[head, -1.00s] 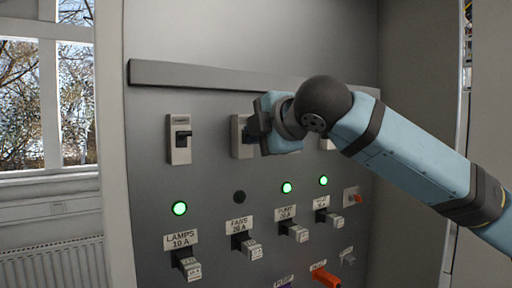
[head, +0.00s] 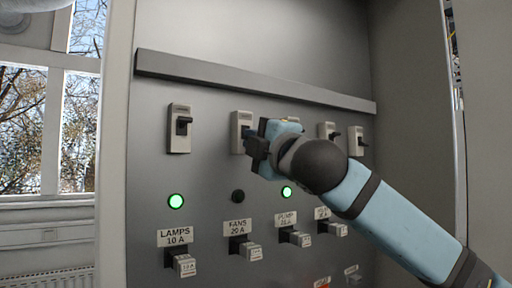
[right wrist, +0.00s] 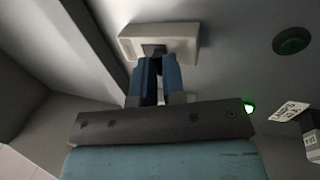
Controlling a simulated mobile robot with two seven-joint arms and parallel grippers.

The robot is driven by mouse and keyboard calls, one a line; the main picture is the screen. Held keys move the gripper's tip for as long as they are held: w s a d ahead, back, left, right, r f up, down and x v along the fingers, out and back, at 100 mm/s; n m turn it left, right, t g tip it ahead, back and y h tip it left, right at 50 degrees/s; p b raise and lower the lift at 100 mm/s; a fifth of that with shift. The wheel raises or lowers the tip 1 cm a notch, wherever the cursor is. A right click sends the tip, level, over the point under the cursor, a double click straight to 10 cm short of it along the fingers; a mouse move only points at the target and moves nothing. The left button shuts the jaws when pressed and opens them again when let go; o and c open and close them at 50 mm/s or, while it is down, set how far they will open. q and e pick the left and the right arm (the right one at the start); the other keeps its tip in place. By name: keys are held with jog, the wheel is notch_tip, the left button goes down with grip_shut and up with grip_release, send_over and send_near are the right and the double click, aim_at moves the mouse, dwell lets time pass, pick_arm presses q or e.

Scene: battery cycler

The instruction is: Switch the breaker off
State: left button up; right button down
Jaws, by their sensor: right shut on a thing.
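A breaker (head: 237,132) with a pale housing sits above the dark lamp (head: 238,196) of the FANS column. My right gripper (head: 257,142) is at the right side of this breaker and hides its lever in the head view. In the right wrist view the gripper's two blue fingers (right wrist: 158,82) are together on the small dark lever (right wrist: 153,50) of the pale breaker (right wrist: 163,37). The lever is mostly covered by the fingertips, so its position is hard to tell. My left gripper is not in view.
Similar breakers stand left (head: 179,128) and right (head: 328,131), one partly behind my gripper. The LAMPS lamp (head: 176,201) and PUMP lamp (head: 287,192) glow green. Labelled plugs (head: 183,264) jut out below. A grey rail (head: 230,80) crosses above the breakers.

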dwell(0.3)
jog(key=c, duration=1.5)
grip_release()
jog(key=b+v, duration=0.2)
jog(key=v, duration=1.1)
jog(key=shift+s+f, duration=0.15)
jog(key=shift+s, duration=0.15)
jog(key=shift+d, duration=0.15)
